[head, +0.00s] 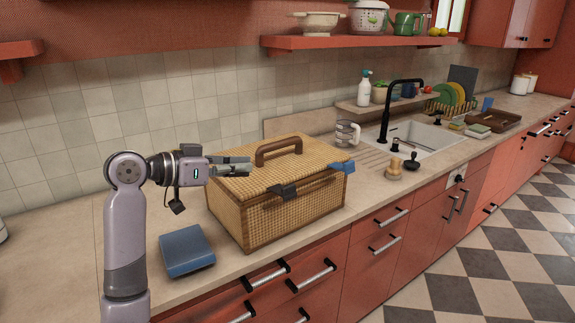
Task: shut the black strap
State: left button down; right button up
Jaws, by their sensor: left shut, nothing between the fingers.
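A woven wicker basket (252,222) with a closed lid and a brown handle (278,149) stands on the counter. The black strap (284,191) is at the front edge of the lid, left of the front's middle. It sticks outward from the basket and does not lie flat against the front. A blue strap (342,167) sticks out near the lid's right corner. My left gripper (251,166) is shut and empty, over the left part of the lid and behind the black strap, apart from it. I cannot tell whether it touches the lid. My right gripper is not in view.
A blue flat-topped box (186,250) lies on the counter left of the basket. A glass mug (347,133) stands behind the basket's right side. The counter's front edge runs close before the basket.

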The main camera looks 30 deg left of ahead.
pick_arm(q)
jog(key=r, duration=0.2)
jog(key=p, duration=0.4)
send_over(281, 189)
notch_tip(281, 189, down, 3)
jog(key=shift+w+a+r, duration=0.15)
jog(key=f, duration=0.3)
jog(key=f+p, duration=0.1)
jog(key=shift+s+f, duration=0.15)
jog(key=shift+s, duration=0.2)
